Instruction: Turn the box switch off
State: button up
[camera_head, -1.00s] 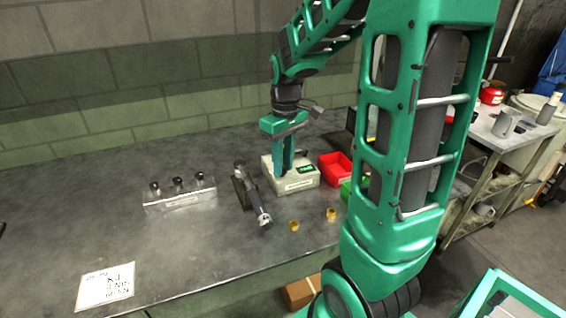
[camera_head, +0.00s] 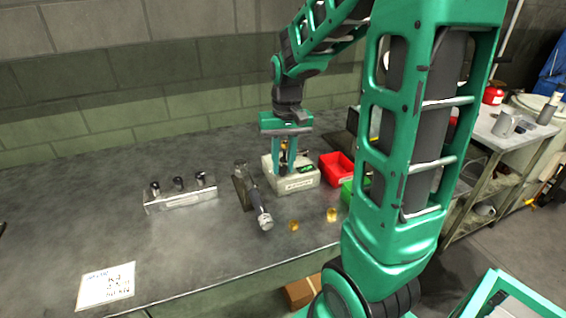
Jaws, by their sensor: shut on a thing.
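The switch box (camera_head: 296,184) is a pale box with a green display (camera_head: 306,169) on its top, standing on the grey bench. My gripper (camera_head: 287,168) points down over the top of the box, its two green fingers close together. It is shut on the box switch, a small part between the fingers that is mostly hidden by them. I cannot make out which position the switch is in.
A red bin (camera_head: 337,166) and a green bin (camera_head: 351,190) stand right of the box. A dark tool (camera_head: 252,195) on a stand is to its left, then a metal block with several black knobs (camera_head: 180,197). Two brass pieces (camera_head: 332,214) lie in front.

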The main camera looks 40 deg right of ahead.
aim_at(284, 167)
jog(key=shift+w+r, duration=0.1)
jog(key=shift+w, duration=0.1)
jog(key=o, duration=1.1)
jog(key=shift+c, duration=0.2)
jog(key=shift+s, duration=0.1)
notch_tip(284, 167, up, 11)
jog(key=shift+d+f, duration=0.2)
jog(key=shift+d, duration=0.05)
jog(key=s+f, duration=0.4)
jog(key=s, duration=0.6)
jog(key=s+f+m, duration=0.1)
jog(key=s+f, duration=0.3)
jog(key=s, duration=0.7)
jog(key=shift+a+f, duration=0.25)
jog(key=shift+a, duration=0.05)
